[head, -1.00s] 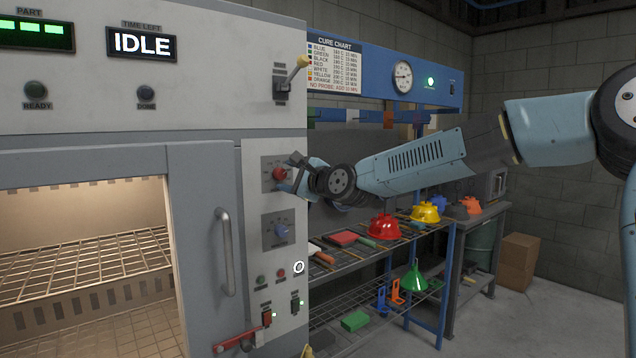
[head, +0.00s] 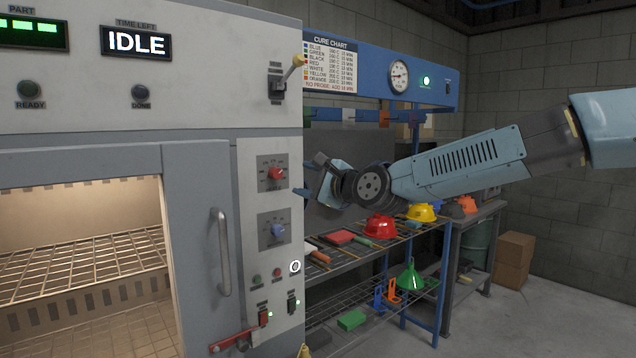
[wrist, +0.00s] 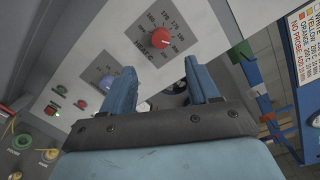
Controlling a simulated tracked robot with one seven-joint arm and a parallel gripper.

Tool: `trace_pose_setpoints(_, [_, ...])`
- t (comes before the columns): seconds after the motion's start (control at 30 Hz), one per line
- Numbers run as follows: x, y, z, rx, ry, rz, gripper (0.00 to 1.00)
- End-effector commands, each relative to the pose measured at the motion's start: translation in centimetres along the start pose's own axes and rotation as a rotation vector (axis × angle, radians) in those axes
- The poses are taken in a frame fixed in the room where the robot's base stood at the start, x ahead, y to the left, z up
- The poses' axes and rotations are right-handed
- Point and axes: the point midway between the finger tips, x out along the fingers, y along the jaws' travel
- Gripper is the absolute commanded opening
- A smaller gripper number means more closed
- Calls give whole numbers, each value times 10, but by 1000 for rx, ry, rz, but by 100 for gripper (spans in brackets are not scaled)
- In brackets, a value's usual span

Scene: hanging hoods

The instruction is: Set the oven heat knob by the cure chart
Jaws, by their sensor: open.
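The red heat knob (head: 277,173) sits on its grey dial plate on the oven's right-hand panel. In the wrist view the red knob (wrist: 160,39) shows above and between my fingers, with numbers around it and a HEAT label. My gripper (head: 312,176) is open and empty, to the right of the knob and apart from it. In the wrist view its two blue fingers (wrist: 159,85) stand apart. The cure chart (head: 330,66) hangs on the blue board right of the oven, its rows too small to read surely. It is partly cut off in the wrist view (wrist: 305,40).
A blue knob (head: 278,230) sits below the red one. The oven door handle (head: 222,252) stands out at the left, and a yellow-tipped lever (head: 298,60) above. A shelf rack (head: 335,262) with coloured hoods stands behind my arm. The display reads IDLE.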

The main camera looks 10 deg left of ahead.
Motion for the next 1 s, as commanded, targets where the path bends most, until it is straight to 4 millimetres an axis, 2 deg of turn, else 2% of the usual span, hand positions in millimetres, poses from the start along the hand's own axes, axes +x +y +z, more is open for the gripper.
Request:
trace_pose_setpoints(0.4, [-30, 0, -1, 1, 1, 0, 60])
trace_pose_setpoints(1.0, [-31, 6, -5, -33, 9, 6, 60])
